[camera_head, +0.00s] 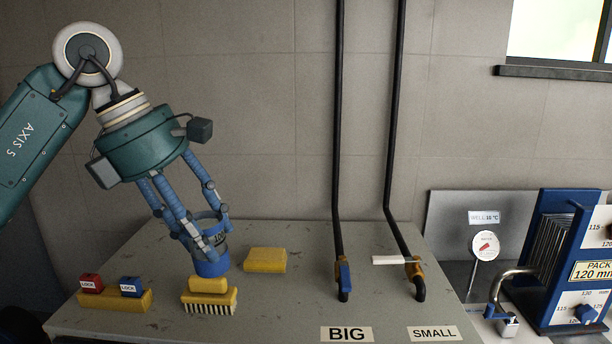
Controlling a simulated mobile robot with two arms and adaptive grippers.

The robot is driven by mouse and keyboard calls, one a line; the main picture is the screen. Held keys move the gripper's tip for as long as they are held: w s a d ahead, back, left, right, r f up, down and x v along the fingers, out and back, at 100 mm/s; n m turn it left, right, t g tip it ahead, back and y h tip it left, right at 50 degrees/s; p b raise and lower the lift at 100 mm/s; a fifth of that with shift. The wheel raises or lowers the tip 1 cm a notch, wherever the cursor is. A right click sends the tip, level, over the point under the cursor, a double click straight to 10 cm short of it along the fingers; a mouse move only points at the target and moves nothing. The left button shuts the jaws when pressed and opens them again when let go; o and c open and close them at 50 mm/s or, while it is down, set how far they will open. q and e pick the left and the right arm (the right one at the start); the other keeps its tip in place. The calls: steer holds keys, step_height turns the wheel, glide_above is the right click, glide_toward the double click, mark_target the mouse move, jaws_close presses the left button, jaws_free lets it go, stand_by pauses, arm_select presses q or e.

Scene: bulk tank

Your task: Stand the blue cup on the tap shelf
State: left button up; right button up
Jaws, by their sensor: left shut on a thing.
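The blue cup (212,266) is between the fingers of my left gripper (206,236), which is shut on it. The cup is roughly upright and partly hidden by the fingers. It appears just behind a yellow scrubbing brush (208,298); whether its base touches the surface below is unclear. The grey tap shelf (285,305) spreads under the cup and the two taps. The big tap (344,276) has a blue lever, and the small tap (414,268) has a white lever. My right gripper is out of view.
A yellow sponge (265,260) lies right of the cup. A yellow block (115,301) with red and blue locks is at left. Black pipes (338,120) run down the wall to the taps. Blue plate equipment (560,250) stands at right. Bare shelf lies between brush and big tap.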

arm_select(q)
steer(key=f+m, duration=0.1)
steer(key=f, duration=0.1)
steer(key=w+f+m+g, duration=0.1)
steer(key=f, duration=0.1)
steer(key=shift+a+f, duration=0.15)
steer(key=s+a+f+m+g+y, duration=0.2)
steer(key=s+f+m, duration=0.5)
steer(key=f+m, duration=0.3)
steer(key=s+a+f+m+g+y, duration=0.1)
steer(key=s+f+m+g+y, duration=0.1)
steer(key=s+f+m, duration=0.5)
step_height(320, 180, down, 6)
steer(key=m+g, duration=0.1)
steer(key=m, duration=0.2)
steer(key=shift+a+f+y, duration=0.15)
steer(key=shift+a+y, duration=0.25)
